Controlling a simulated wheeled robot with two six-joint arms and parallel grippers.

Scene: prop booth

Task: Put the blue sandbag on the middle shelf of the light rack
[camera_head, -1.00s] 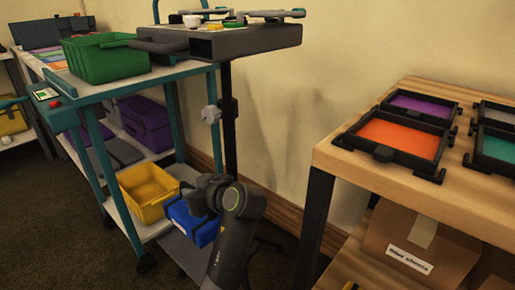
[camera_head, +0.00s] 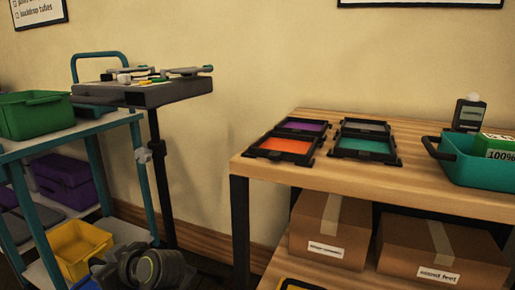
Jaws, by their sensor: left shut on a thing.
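A sliver of blue, which looks like the blue sandbag (camera_head: 86,283), shows at the bottom left edge of the head view, just below the yellow bin. Most of it is cut off or hidden. My left gripper (camera_head: 104,272) is low at the bottom left, beside the blue, and is shut on it. Its wrist covers part of the view, so the grasp itself is hard to see. My right gripper is out of view. I cannot pick out the light rack with certainty in this view.
A teal-framed cart (camera_head: 94,165) at left holds a green bin (camera_head: 36,116), a purple case (camera_head: 67,184) and a yellow bin (camera_head: 82,246). A black stand (camera_head: 160,185) carries a grey tray. The wooden table (camera_head: 270,180) at right holds framed panels and a teal basket (camera_head: 467,165), with cardboard boxes (camera_head: 330,228) below.

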